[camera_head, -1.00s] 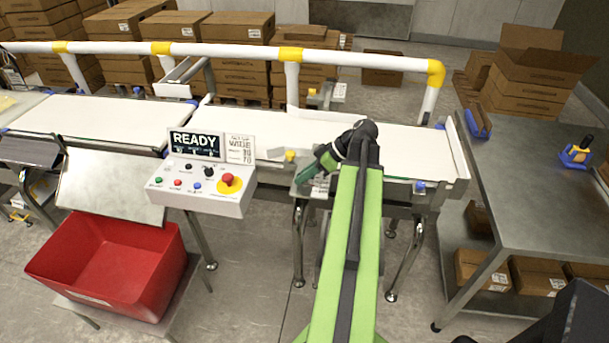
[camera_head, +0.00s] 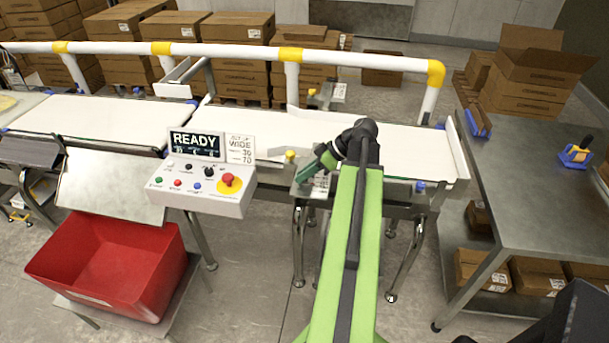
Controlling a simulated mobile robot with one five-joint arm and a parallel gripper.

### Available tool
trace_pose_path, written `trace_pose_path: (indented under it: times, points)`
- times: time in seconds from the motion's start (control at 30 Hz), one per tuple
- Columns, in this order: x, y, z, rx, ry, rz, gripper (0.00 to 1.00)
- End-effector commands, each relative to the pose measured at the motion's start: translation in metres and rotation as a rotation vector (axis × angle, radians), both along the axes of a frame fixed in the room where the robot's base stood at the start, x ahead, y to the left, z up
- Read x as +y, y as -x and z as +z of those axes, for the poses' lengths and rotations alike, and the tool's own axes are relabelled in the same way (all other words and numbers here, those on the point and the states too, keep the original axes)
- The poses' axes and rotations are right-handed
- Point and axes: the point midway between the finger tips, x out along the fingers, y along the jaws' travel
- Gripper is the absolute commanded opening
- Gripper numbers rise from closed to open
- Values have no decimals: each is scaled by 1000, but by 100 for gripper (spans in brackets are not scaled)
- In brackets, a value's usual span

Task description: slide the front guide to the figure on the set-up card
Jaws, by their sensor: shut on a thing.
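The set-up card (camera_head: 240,149) stands beside the READY display; it seems to read WIDE, 30 and 70, in small print. The front guide (camera_head: 276,151) shows as a short pale piece at the belt's near side, left of my arm; my arm hides the rest. My gripper (camera_head: 306,174) is at the near edge of the belt, just right of a yellow knob (camera_head: 290,156). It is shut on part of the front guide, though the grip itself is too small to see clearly. The guide's scale cannot be read from here.
The control box (camera_head: 205,185) with a red stop button stands left of my gripper. A white and yellow rail (camera_head: 350,61) runs behind the belt (camera_head: 405,138). A red bin (camera_head: 110,265) is at front left, a steel table (camera_head: 540,190) at right.

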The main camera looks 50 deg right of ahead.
Motion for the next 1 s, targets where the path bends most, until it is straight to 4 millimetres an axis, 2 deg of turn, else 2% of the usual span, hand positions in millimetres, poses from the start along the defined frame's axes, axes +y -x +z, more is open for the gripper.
trace_pose_path:
  times: [0.2,0.3,0.57,0.6,0.63,0.9,1.0]
  points:
    - [-38,-23,0,0,2,-1,0]
    - [-47,-29,0,0,2,-1,0]
    - [-45,-28,0,0,2,-1,0]
    - [-45,-28,0,0,2,-1,17]
    - [-45,-28,0,0,2,-1,21]
    - [-45,-28,0,0,1,-1,22]
    - [-48,-26,6,0,1,-1,22]
